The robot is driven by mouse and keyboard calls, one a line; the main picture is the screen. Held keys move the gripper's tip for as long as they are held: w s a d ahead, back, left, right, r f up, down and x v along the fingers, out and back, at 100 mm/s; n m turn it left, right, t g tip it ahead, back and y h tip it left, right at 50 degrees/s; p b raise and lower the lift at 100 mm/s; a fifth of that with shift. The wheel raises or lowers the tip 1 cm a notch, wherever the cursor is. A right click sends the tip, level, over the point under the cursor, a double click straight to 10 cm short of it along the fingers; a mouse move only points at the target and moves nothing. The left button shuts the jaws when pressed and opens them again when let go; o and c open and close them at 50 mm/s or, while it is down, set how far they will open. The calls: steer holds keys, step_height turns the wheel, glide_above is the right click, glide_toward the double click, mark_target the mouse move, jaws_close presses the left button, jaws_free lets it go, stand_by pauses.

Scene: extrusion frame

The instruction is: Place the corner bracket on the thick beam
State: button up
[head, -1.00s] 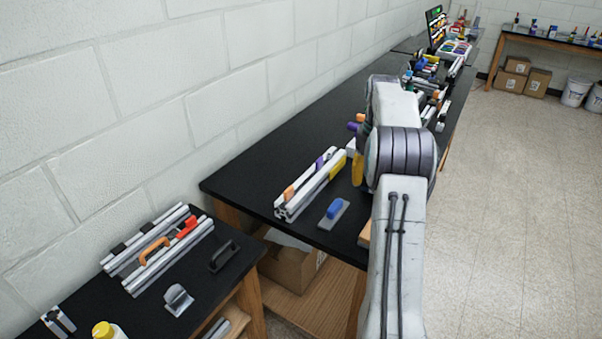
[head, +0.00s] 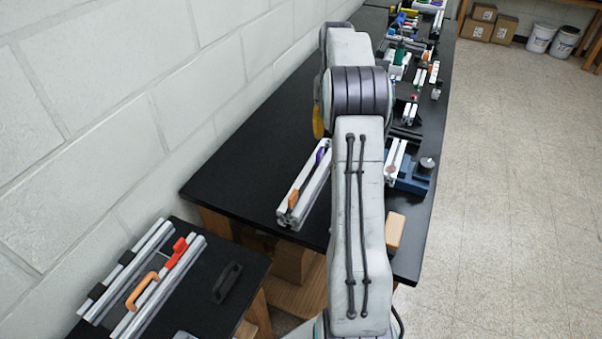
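A small grey metal piece, which may be the corner bracket (head: 184,335), shows only as a sliver at the bottom edge of the head view, on the near black table. Silver extrusion beams (head: 153,262) lie on that table, with an orange handle and a red part on them. Another pale, broad extrusion beam (head: 311,191) lies on the longer black table, with orange and purple parts on it. I cannot tell for sure which is the thick beam. My gripper is not in view; my arm stands upright across the middle and hides part of the long table.
A black handle (head: 227,283) lies right of the beams on the near table. A wooden block (head: 395,232) and a blue fixture (head: 411,178) are on the long table, right of my arm. Bare tabletop lies left of my arm. The floor at right is clear.

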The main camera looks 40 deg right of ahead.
glide_above(304, 190)
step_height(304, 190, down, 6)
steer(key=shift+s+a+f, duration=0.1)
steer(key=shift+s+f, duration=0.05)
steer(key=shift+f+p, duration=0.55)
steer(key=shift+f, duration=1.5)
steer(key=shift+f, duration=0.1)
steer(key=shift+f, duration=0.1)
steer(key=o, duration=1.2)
